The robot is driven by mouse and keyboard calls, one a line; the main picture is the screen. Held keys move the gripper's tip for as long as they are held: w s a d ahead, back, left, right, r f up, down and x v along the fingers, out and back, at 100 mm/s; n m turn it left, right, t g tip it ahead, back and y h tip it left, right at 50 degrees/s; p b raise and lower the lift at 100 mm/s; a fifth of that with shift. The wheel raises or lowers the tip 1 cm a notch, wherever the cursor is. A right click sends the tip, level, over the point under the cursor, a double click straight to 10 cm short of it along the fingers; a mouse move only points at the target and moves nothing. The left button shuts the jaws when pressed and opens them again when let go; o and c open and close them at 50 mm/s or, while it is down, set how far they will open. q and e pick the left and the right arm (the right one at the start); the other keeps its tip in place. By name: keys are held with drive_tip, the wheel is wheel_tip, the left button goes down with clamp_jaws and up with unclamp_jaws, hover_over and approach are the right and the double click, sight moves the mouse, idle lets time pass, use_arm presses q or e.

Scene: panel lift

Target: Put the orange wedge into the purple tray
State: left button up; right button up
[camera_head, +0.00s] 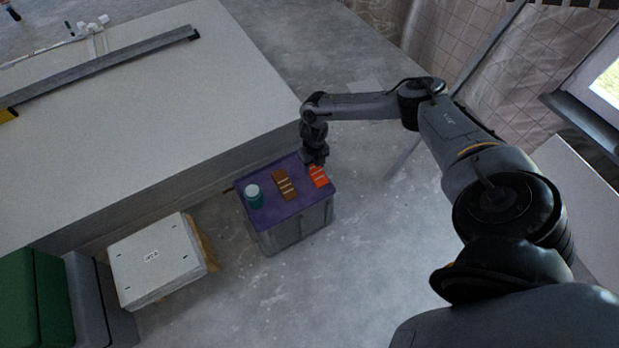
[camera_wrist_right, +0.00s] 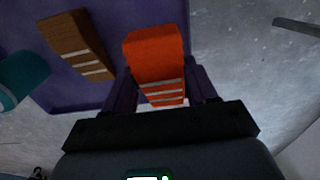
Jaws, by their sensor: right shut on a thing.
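The orange wedge (camera_head: 318,176) has pale stripes across it. It is between the fingers of my right gripper (camera_head: 316,163), which is shut on it; the wrist view shows the wedge (camera_wrist_right: 155,58) between both fingers. The purple tray (camera_head: 268,208) lies on top of a grey bin. The wedge is at the tray's right edge in the head view; I cannot tell whether it touches the tray. The tray (camera_wrist_right: 120,14) also shows behind the wedge in the wrist view. My left gripper is not in view.
A brown striped wedge (camera_head: 284,186) and a teal jar with a pale lid (camera_head: 254,196) stand on the tray. The grey bin (camera_head: 290,232) stands on the floor beside a large pale panel stack (camera_head: 150,110). Floor right of the bin is clear.

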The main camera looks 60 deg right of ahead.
sight(310, 175)
drive_tip(key=shift+w+a+f, duration=0.4)
drive_tip(key=shift+a+f, duration=0.1)
drive_tip(key=shift+a, duration=0.25)
wheel_tip(310, 175, down, 4)
drive_tip(key=b, duration=0.3)
drive_tip(key=shift+d+b, duration=0.1)
drive_tip(key=shift+b, duration=0.3)
drive_tip(key=shift+r, duration=0.1)
drive_tip(key=o, duration=0.8)
drive_tip(key=shift+c, duration=0.2)
drive_tip(key=o, duration=0.3)
